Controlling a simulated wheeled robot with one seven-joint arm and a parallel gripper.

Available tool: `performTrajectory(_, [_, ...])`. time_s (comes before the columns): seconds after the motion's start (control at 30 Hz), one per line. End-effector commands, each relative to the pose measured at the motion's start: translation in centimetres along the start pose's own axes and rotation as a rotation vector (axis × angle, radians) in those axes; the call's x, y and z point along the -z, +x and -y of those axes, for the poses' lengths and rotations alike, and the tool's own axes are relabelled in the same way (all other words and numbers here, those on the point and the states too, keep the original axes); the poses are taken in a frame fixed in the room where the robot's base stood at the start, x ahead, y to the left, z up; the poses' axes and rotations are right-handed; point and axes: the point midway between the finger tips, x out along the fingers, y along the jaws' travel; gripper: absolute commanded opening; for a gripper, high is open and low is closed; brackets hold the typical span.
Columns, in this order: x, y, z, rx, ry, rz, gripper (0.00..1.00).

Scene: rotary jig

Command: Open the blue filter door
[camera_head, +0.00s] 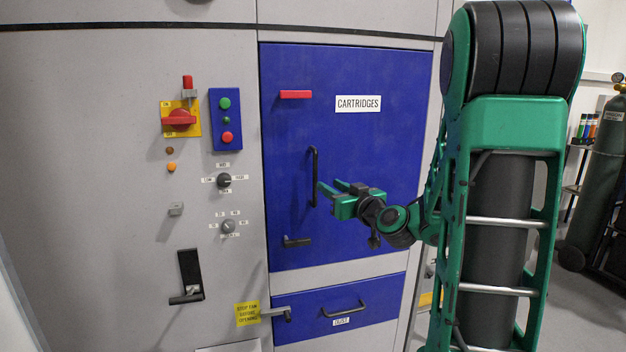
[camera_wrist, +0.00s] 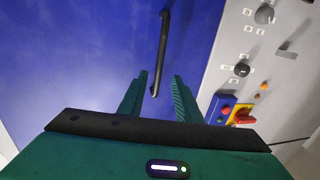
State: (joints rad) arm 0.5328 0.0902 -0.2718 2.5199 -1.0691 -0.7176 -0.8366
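The blue filter door (camera_head: 385,150), labelled CARTRIDGES, is shut in the grey cabinet. A black vertical bar handle (camera_head: 314,177) is on its left side; the handle also shows in the wrist view (camera_wrist: 161,50). A red latch (camera_head: 296,94) lies horizontal near the door's upper left, and a dark latch (camera_head: 297,241) lies near its lower left. My gripper (camera_head: 330,188) is open just right of the handle in the head view. In the wrist view my two green fingers (camera_wrist: 159,98) are apart, and the handle's end shows between and ahead of them. I cannot tell whether they touch it.
Below is a blue DUST drawer (camera_head: 338,312) with a black handle and a lever beside a yellow sign (camera_head: 247,314). Left of the door are a red-and-yellow switch (camera_head: 180,119), a button box (camera_head: 226,119) and knobs (camera_head: 224,181). Gas cylinders (camera_head: 602,175) stand far right.

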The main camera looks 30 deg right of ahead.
Motion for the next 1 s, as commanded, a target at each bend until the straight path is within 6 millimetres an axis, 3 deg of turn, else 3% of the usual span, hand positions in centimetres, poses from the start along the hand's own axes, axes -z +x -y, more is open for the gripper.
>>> performTrajectory(0.17, [0.2,1.7,0.0,0.000,-0.002,-0.007,0.31])
performTrajectory(0.6, [0.1,8.9,0.0,-0.001,-0.001,-0.006,0.31])
performTrajectory(0.8, [0.2,10.5,0.1,-0.001,0.000,-0.006,0.31])
performTrajectory(1.0, [0.2,10.7,0.0,-0.002,0.001,-0.006,0.31])
